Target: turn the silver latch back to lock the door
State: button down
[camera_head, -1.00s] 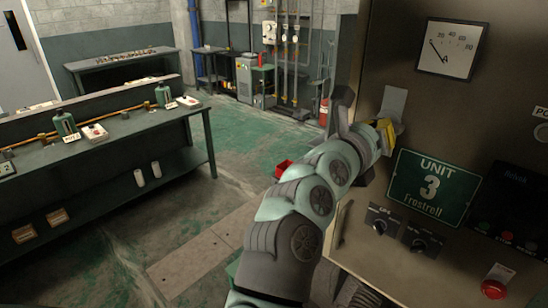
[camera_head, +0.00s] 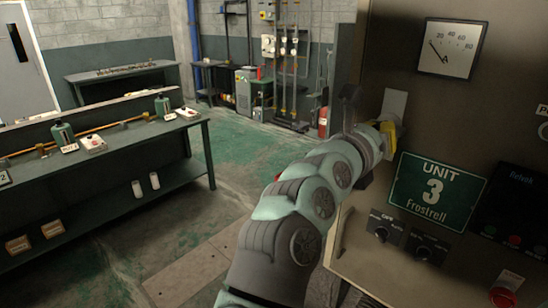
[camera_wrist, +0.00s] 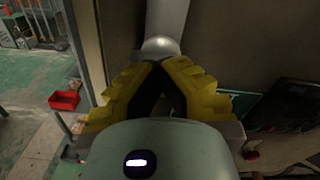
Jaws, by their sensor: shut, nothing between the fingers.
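The silver latch (camera_head: 395,104) is a pale flat bar on the steel cabinet's left part, near the door edge. In the wrist view the latch (camera_wrist: 166,20) stands roughly upright, with a rounded knob at its lower end. My gripper (camera_head: 388,128), with yellow fingers, is at the latch's lower end. In the wrist view the fingertips of my gripper (camera_wrist: 160,66) meet just below the knob, with nothing between them; whether they touch it I cannot tell. The cabinet door (camera_head: 400,60) looks flush with the cabinet. My arm hides part of its left edge.
The door carries a gauge (camera_head: 450,48), a green Unit 3 sign (camera_head: 436,193), two dark knobs (camera_head: 422,247) and a red button (camera_head: 503,296). A long workbench (camera_head: 100,150) stands left. A red bin (camera_wrist: 64,100) is on the floor. Green floor between is open.

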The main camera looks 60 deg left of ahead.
jog(key=shift+m+b, duration=1.6)
jog(key=shift+b, duration=1.2)
jog(key=c, duration=1.1)
grip_release()
jog(key=shift+s, duration=0.1)
jog(key=b+v, duration=0.4)
jog(key=v, duration=0.5)
